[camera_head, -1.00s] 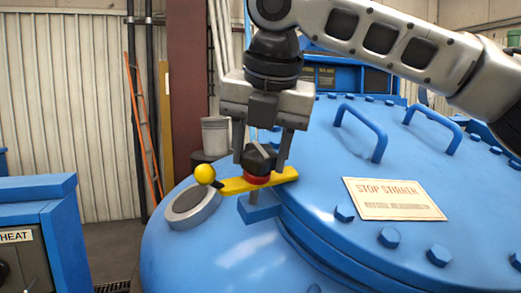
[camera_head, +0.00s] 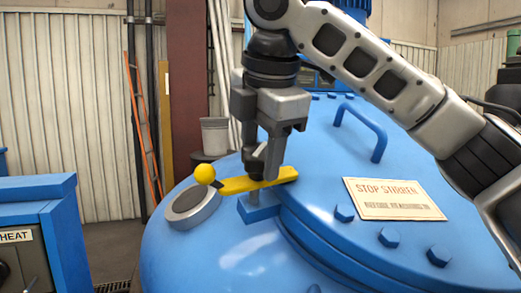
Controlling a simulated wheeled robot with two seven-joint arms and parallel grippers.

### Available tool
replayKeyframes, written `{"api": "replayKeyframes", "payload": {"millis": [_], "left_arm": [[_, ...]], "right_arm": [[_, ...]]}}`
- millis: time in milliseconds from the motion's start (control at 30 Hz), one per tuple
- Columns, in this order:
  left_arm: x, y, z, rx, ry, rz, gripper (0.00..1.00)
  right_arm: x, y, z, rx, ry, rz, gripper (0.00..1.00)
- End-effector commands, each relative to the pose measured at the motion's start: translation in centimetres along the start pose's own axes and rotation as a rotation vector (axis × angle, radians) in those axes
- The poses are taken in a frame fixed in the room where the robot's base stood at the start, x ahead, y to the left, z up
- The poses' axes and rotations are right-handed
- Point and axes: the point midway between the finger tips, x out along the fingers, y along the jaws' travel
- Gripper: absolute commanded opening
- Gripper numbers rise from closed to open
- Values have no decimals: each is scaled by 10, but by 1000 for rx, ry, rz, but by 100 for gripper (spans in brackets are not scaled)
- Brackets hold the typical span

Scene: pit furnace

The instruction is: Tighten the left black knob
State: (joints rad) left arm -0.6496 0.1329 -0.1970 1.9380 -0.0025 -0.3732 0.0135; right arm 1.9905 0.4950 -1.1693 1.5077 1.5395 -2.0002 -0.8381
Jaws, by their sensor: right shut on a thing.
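The black knob (camera_head: 251,160) sits above the yellow lever bar on the rim of the blue furnace lid, mostly hidden behind the fingers of my right gripper (camera_head: 262,168). The right gripper points down and its fingers are shut on the knob. The yellow bar (camera_head: 236,185) runs under the knob and ends at the left in a yellow ball (camera_head: 205,174). A blue bracket (camera_head: 259,208) lies below the bar. My left gripper is out of view.
The blue furnace lid (camera_head: 320,175) carries a blue handle (camera_head: 362,133), several bolts and a "STOP STIRRER" sign (camera_head: 394,198). A round grey port (camera_head: 193,206) is below the ball. A blue cabinet (camera_head: 40,215) stands at the left. An orange ladder (camera_head: 142,128) leans at the back wall.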

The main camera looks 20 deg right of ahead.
Motion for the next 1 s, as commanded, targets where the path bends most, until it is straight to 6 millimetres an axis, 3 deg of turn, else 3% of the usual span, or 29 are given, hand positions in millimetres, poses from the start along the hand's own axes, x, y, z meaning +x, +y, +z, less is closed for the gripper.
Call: {"api": "replayKeyframes", "payload": {"millis": [600, 1000], "left_arm": [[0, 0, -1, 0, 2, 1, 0], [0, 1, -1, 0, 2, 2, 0]], "right_arm": [[-1, 0, 1, 546, -2, -12, 24], [-2, 0, 1, 721, -1, -16, 24]]}}
